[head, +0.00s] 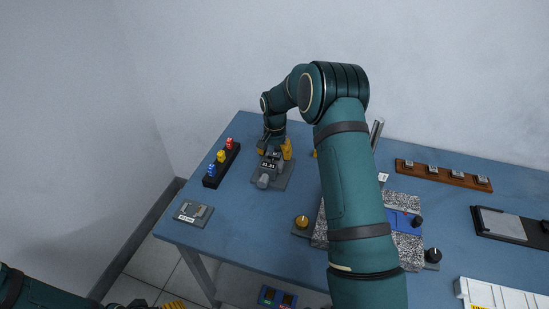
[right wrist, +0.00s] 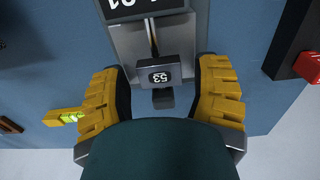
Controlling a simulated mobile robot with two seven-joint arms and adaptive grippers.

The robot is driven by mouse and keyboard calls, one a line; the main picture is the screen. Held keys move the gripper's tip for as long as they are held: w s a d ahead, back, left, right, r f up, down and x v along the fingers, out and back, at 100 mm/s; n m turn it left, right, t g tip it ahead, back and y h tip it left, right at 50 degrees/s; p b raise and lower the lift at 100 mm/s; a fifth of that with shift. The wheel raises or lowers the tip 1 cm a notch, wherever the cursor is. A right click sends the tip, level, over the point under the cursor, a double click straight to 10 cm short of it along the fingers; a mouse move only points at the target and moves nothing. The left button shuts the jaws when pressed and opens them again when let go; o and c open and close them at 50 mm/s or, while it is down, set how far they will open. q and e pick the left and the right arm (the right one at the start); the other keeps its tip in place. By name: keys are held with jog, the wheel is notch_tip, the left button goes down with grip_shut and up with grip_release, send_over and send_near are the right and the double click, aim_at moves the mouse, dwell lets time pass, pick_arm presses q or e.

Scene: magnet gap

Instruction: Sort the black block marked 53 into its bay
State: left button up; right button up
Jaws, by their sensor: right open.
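The black block marked 53 (right wrist: 160,77) sits on a grey device (right wrist: 125,40) in the right wrist view, with its number facing the camera. My right gripper (head: 275,150) is over the same grey device (head: 264,181), which has a numeric display, in the head view. Its yellow fingers are open, one on each side of the block, with visible gaps. My left gripper (head: 172,305) is cut off at the bottom edge, so its jaws cannot be judged. I cannot tell which bay belongs to 53.
A black rack (head: 207,183) with red, yellow and blue pieces stands left of the device. A grey labelled fixture (head: 193,212) lies near the front left edge. A brown rail (head: 413,169) with several small blocks is at back right. My right arm hides part of a speckled block (head: 408,246).

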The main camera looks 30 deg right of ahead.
aim_at(275, 154)
jog(key=shift+c, duration=0.4)
jog(key=c, duration=0.9)
jog(key=shift+r+p, duration=1.6)
jog(key=shift+r, duration=0.95)
jog(key=shift+c, duration=0.3)
jog(key=shift+f, duration=0.1)
